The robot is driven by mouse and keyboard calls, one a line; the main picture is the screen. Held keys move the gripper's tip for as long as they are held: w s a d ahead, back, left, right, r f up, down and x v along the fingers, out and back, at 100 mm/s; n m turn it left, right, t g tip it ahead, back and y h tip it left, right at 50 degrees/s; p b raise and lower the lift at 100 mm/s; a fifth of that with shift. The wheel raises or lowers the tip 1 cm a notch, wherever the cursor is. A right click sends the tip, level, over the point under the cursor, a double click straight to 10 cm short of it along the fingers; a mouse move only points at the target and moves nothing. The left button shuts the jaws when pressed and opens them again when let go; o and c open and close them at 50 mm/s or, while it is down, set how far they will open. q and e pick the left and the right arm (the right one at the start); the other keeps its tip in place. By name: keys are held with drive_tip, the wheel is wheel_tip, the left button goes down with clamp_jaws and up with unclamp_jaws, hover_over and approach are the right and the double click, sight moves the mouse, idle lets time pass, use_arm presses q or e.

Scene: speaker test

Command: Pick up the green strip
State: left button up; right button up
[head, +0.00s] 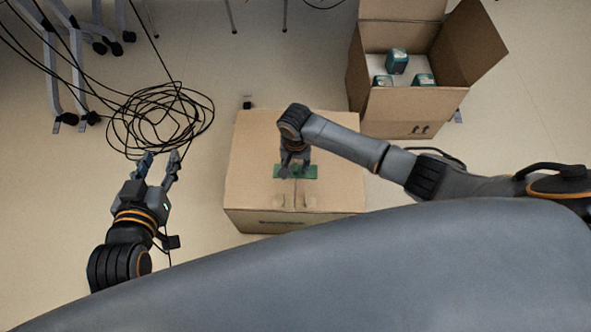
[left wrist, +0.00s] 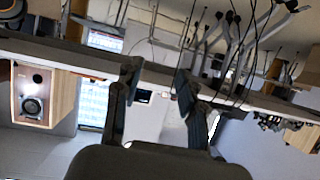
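The green strip (head: 311,171) lies on top of the closed cardboard box (head: 250,190) in the middle of the head view. My right gripper (head: 295,166) points down over the strip, at or just above it, and hides part of it. I cannot tell whether its fingers are apart or closed on the strip. My left gripper (head: 160,160) is to the left of the box, over the floor, with its fingers apart and nothing between them. Its spread fingers also show in the left wrist view (left wrist: 155,80); the strip does not.
An open cardboard box (head: 400,112) with several small teal boxes stands at the back right. A coil of black cable (head: 160,125) lies on the floor behind my left gripper. Wheeled chair legs (head: 85,60) stand at the back left. A speaker (left wrist: 32,95) shows in the left wrist view.

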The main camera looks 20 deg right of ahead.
sight(295, 169)
clamp_jaws()
drive_tip(key=shift+r, duration=0.15)
drive_tip(key=shift+r, duration=0.15)
drive_tip(key=r+p, duration=0.2)
drive_tip(key=r, duration=0.1)
drive_tip(key=shift+s+a+r, duration=0.1)
drive_tip(key=shift+s+r, duration=0.1)
drive_tip(key=shift+r, duration=0.05)
use_arm(q)
drive_tip(key=s+a+f+g+y+p, duration=0.1)
drive_tip(key=s+a+f+g+p, duration=0.15)
drive_tip(key=s+g, duration=0.35)
drive_tip(key=s+a+f+g+y+p, duration=0.1)
drive_tip(key=s+a+f+g+y, duration=0.2)
drive_tip(key=s, duration=0.6)
wheel_tip(295, 169, down, 12)
drive_tip(key=w+g+h+p, duration=0.1)
drive_tip(key=w+p, duration=0.1)
drive_tip(key=p, duration=0.1)
drive_tip(key=shift+d+f, duration=0.15)
drive_tip(key=shift+d, duration=0.3)
use_arm(e)
drive_tip(key=s+a+r, duration=0.3)
drive_tip(key=s+r, duration=0.6)
drive_tip(key=s, duration=0.4)
drive_tip(key=shift+a, duration=0.4)
